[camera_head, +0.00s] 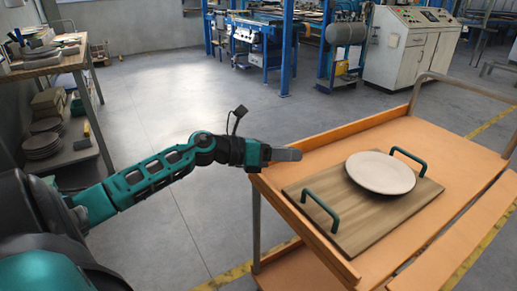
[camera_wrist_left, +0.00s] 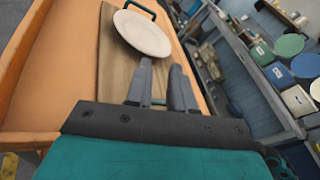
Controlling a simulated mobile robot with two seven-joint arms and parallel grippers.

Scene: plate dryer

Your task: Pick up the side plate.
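The side plate is a round off-white plate (camera_head: 381,172) lying flat on a wooden tray (camera_head: 352,220) with two green handles. It also shows in the left wrist view (camera_wrist_left: 142,34), beyond the fingertips. My right gripper is not in view.
The tray rests on an orange cart (camera_head: 440,150) with raised edges and a metal rail. The near green handle (camera_head: 320,211) stands up between my left gripper and the front of the tray. A shelf with stacked plates (camera_head: 42,146) is at the left. The floor between is clear.

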